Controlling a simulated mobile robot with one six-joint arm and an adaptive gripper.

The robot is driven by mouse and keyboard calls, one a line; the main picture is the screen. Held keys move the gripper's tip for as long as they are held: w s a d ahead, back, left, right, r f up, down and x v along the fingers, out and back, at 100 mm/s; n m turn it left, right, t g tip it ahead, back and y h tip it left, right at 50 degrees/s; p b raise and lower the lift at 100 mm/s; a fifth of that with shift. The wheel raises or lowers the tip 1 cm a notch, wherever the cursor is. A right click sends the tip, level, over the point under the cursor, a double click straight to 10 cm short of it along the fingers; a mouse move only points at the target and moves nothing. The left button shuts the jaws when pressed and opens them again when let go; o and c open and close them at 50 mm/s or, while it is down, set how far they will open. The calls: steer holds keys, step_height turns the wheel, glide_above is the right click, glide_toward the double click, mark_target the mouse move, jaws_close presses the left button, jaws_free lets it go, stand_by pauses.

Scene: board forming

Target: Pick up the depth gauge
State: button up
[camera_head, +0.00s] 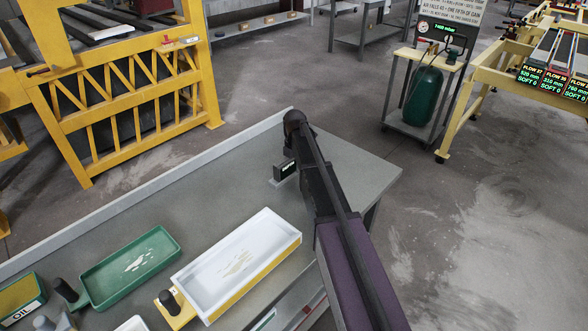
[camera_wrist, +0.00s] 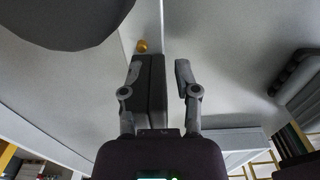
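The depth gauge appears to be the small black block (camera_head: 286,169) with a pale marking, on a grey base at the bench's far end in the head view. My arm covers its right side. In the wrist view a dark block (camera_wrist: 151,90), which I take to be the gauge, lies between the fingers of my gripper (camera_wrist: 159,68). It is close to the left finger; whether they touch is unclear. A gap shows between the block and the right finger, so the gripper is open around it. A small gold knob (camera_wrist: 143,46) shows beyond the block.
The grey bench (camera_head: 215,190) has a raised back edge. A white tray (camera_head: 289,227) with a yellow side and a green tray (camera_head: 166,238) lie nearer, with dark-handled items beside them. A yellow frame (camera_head: 130,110) stands behind. The bench's far right corner is clear.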

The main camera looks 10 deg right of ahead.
jaws_close()
steer(key=shift+r, duration=0.15)
step_height(320, 180, up, 10)
steer(key=p, duration=1)
stand_by(0.6)
